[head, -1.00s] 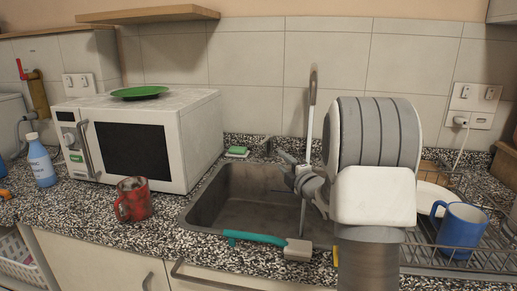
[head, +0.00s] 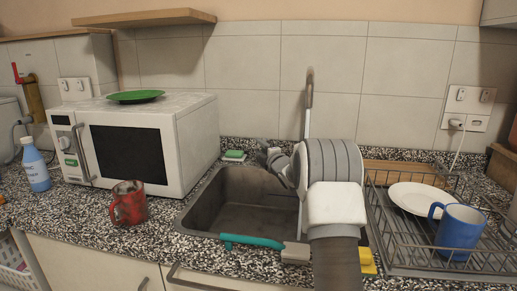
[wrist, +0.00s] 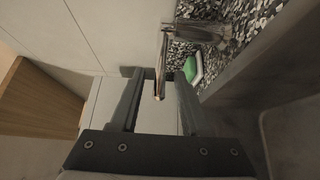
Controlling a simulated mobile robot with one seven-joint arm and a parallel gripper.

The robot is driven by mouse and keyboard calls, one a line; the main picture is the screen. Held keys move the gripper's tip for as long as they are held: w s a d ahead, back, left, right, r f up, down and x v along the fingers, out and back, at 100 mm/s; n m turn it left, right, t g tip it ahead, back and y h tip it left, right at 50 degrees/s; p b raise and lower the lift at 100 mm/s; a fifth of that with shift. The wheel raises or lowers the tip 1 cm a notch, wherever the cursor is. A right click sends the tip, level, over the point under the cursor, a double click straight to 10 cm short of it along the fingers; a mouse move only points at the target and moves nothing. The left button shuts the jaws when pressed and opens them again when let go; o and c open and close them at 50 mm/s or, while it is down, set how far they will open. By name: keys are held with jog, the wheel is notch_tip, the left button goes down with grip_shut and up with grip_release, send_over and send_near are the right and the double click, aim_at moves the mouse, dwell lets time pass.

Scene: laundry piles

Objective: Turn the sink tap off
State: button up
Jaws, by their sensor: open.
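The sink tap (wrist: 200,32) shows in the wrist view as a grey metal body at the back of the counter. A thin part of it (wrist: 161,72) reaches toward the gap between my fingers; I cannot tell if they touch it. My gripper (wrist: 158,80) is open with nothing clamped in it. In the head view my gripper (head: 268,154) is over the back rim of the sink (head: 203,190), and the tap is mostly hidden behind it. No running water can be made out; my arm covers the sink's right side.
A green sponge (head: 234,154) lies behind the sink, left of my gripper. A white microwave (head: 150,142) with a green plate (head: 136,96) stands left. A red mug (head: 128,203) and teal-handled tool (head: 252,242) are in front. A dish rack (head: 400,262) with a blue mug (head: 461,230) is right.

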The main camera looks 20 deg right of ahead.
jog(key=shift+w, duration=0.85)
grip_shut()
dwell(0.9)
